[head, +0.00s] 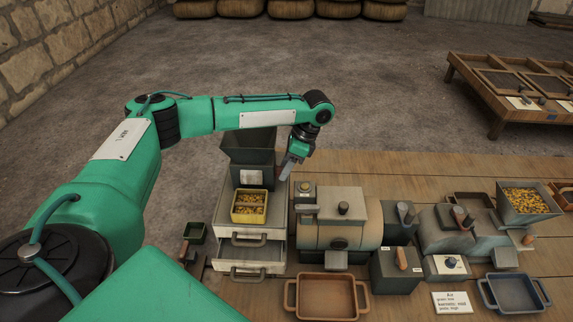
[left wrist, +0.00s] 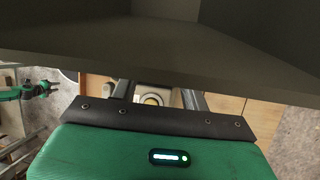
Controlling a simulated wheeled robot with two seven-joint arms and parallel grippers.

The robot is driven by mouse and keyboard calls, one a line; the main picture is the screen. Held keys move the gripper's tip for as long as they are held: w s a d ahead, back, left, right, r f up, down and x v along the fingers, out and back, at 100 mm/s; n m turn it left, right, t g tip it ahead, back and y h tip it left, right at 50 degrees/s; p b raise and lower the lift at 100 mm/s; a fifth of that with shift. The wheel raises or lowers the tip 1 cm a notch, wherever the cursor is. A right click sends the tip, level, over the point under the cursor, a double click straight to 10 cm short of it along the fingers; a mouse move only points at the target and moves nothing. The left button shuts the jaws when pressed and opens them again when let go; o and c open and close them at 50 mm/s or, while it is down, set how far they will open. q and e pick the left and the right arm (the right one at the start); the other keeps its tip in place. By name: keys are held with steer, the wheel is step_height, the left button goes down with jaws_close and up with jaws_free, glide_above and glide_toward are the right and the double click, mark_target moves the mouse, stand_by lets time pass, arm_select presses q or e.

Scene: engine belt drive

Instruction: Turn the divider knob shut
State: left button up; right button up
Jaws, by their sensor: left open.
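My left gripper (head: 285,171) points down and is open, just right of the dark hopper (head: 247,150). In the left wrist view its two fingers (left wrist: 156,97) stand apart, with nothing held between them. A small round yellowish cap (left wrist: 151,101) shows between and beyond them. It looks like the round top on a small grey block (head: 305,187) in the head view, below and right of the fingertips. I cannot tell for sure that this is the divider knob. No contact is visible.
A yellow box (head: 249,206) of small parts sits on the white drawer unit (head: 251,251). A drum machine (head: 341,230) stands to the right. A brown tray (head: 327,296) lies in front. A green arm (left wrist: 25,92) shows small in the left wrist view.

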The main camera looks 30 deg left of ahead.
arm_select(q)
steer(key=c, duration=1)
steer(key=shift+s+r+t+p, duration=0.15)
steer(key=shift+t+p, duration=0.15)
steer(key=shift+p, duration=0.35)
steer(key=t+y+p, duration=0.1)
steer(key=t+p, duration=0.1)
steer(key=p, duration=0.1)
steer(key=shift+s+d+n+y, duration=0.2)
steer(key=shift+n+y, duration=0.2)
steer(key=shift+s+d+t+y+p, duration=0.1)
steer(key=shift+t+y+p, duration=0.4)
steer(key=shift+t+p, duration=0.4)
steer(key=shift+s+f+n+t+y+p, duration=0.1)
steer(key=shift+f+n+t+y+p, duration=0.25)
steer(key=shift+t, duration=0.25)
steer(key=shift+s+d+f+n+t+y, duration=0.1)
steer(key=shift+n+t+y, duration=0.1)
steer(key=shift+t+y, duration=0.45)
steer(key=shift+s+d+n+t+y, duration=0.15)
steer(key=shift+t+y, duration=0.25)
steer(key=shift+t, duration=0.35)
steer(key=shift+w+a, duration=0.1)
